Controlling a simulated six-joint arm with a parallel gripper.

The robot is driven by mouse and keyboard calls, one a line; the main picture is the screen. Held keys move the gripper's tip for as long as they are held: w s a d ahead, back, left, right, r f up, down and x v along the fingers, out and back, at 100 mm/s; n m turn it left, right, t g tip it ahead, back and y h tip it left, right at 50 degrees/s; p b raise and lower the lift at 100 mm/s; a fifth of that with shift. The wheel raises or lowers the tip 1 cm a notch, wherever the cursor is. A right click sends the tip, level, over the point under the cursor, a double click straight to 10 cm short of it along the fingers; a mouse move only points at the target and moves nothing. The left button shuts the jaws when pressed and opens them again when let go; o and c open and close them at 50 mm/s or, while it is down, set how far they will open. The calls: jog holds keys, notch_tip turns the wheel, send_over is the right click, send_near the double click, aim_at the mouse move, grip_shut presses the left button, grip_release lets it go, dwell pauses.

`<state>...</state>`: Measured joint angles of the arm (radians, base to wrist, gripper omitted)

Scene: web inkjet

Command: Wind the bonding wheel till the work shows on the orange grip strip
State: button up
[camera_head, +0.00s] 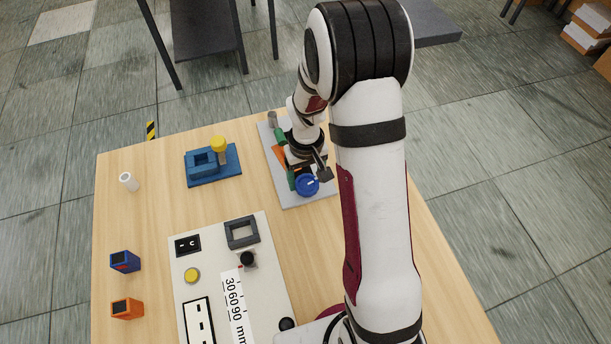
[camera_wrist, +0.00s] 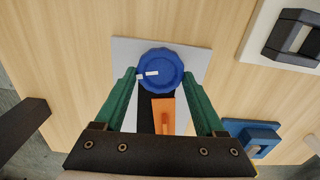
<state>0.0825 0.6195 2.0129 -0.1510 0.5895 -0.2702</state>
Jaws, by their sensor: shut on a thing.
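The round blue bonding wheel (camera_head: 307,185) is at the near end of a grey plate (camera_head: 316,199). It also shows in the wrist view (camera_wrist: 162,62), with a small white mark on its top and another at its edge. My gripper (camera_wrist: 160,74) has its two green fingers on opposite sides of the wheel's rim and is shut on it. The orange grip strip (camera_wrist: 163,112) lies between the fingers, beside a dark strip (camera_wrist: 145,112). No separate work piece can be made out on the orange strip. In the head view my arm and gripper hide part of the plate.
A blue fixture (camera_head: 200,178) with a yellow knob (camera_head: 218,143) stands left of the plate. A pale panel (camera_head: 262,296) with a dark frame (camera_head: 241,233) lies nearer. A white cylinder (camera_head: 128,181), a blue block (camera_head: 125,261) and an orange block (camera_head: 127,308) stand at left.

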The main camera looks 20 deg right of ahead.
aim_at(307, 182)
jog(key=m, duration=0.6)
jog(key=shift+d+m, duration=0.15)
jog(key=shift+m, duration=0.15)
jog(key=shift+s, duration=0.1)
dwell(0.4)
jog(key=o, duration=1.3)
jog(key=shift+o, duration=0.2)
notch_tip(307, 182, up, 16)
jog(key=shift+f, duration=0.1)
